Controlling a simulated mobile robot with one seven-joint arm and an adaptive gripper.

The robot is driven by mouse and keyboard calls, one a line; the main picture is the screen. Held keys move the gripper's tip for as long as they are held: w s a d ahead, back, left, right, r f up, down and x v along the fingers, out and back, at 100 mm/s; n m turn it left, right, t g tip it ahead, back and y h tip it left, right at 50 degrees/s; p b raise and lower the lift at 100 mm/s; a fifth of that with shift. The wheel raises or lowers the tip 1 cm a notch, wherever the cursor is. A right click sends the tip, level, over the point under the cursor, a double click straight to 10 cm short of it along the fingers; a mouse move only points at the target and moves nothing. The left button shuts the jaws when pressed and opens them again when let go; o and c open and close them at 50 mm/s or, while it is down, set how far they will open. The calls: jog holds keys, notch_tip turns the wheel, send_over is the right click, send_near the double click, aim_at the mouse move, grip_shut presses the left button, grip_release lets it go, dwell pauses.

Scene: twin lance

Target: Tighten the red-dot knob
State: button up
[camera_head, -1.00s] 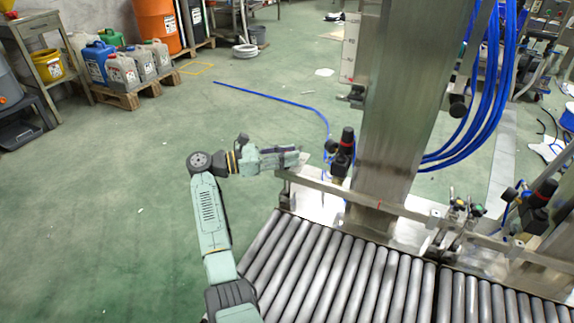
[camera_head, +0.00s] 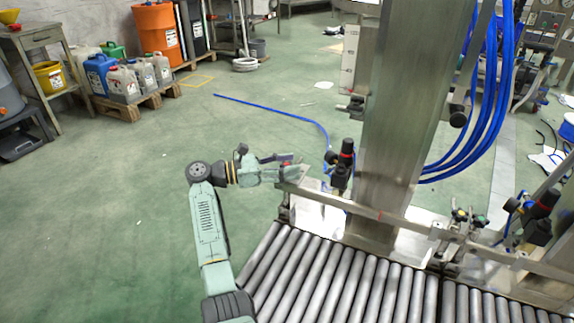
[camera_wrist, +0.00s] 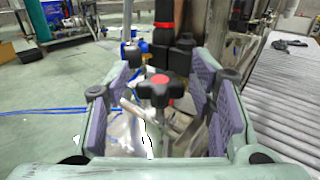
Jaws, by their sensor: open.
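The black star-shaped knob (camera_wrist: 154,92) with a red dot (camera_wrist: 160,79) at its centre shows in the wrist view. It appears between my fingers, ahead of my palm, with no visible contact. My gripper (camera_wrist: 163,90) is open, with a purple pad on the left and another on the right. In the head view my gripper (camera_head: 284,167) points right, beside the end of the metal rail (camera_head: 345,203). I cannot clearly pick out the knob in the head view.
A black regulator with a red band (camera_head: 346,150) stands just right of my gripper. A steel post (camera_head: 397,110) rises behind the rail, with blue hoses (camera_head: 490,100) beside it. The roller conveyor (camera_head: 330,277) lies below. Green floor (camera_head: 110,220) is clear at left.

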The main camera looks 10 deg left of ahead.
jog(key=v, duration=1.2)
dwell(0.3)
